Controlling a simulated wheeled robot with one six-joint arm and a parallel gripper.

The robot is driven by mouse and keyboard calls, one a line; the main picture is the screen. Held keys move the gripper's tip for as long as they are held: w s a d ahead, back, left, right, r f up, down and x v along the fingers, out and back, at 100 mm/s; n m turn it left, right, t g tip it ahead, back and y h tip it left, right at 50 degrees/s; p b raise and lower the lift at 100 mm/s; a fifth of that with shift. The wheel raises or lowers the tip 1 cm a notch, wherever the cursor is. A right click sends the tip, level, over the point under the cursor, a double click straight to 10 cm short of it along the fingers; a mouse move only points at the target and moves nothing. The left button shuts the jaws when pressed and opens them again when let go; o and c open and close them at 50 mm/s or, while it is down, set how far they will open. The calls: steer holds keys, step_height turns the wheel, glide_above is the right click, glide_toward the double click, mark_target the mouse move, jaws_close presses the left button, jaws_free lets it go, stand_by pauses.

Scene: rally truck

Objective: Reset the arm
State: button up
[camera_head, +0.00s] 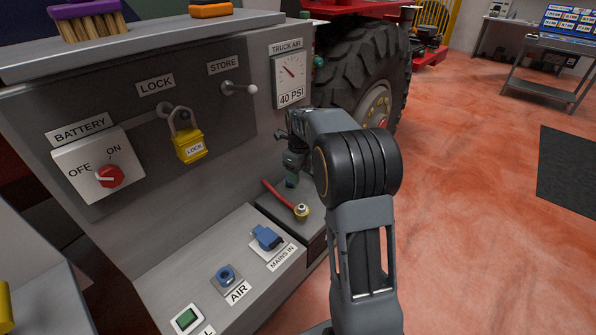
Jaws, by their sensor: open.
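My arm rises from the lower middle of the view and bends left at a thick dark joint. My gripper (292,168) is at its far end, open, small and partly hidden by the arm. It points down beside the grey panel, above the ledge where a red-handled piece with a brass-coloured end (301,212) lies. I see nothing held in it. Whether the gripper touches anything is hard to tell.
The grey panel carries a red battery switch (110,176), a yellow padlock (190,145), a store peg (240,88) and a pressure gauge (290,71). Blue air (226,275) and mains (267,238) fittings sit below. A large tyre (350,65) stands behind.

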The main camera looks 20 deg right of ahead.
steer(key=s+a+r+n+t+p, duration=0.1)
steer(key=s+a+r+n+p, duration=0.1)
steer(key=s+n, duration=0.5)
steer(key=s+a+r+n+t+p, duration=0.1)
steer(key=s+a+r+n, duration=0.3)
steer(key=s+n, duration=0.4)
steer(key=s+a+r+n+t+p, duration=0.1)
steer(key=s+a+r+n+p, duration=0.2)
steer(key=s+n, duration=0.5)
steer(key=a+r+n, duration=0.1)
steer(key=n, duration=0.6)
steer(key=shift+r+t+p, duration=0.25)
steer(key=shift+t+p, duration=0.05)
steer(key=shift+p, duration=0.1)
steer(key=shift+a, duration=0.1)
steer(key=shift+c, duration=0.2)
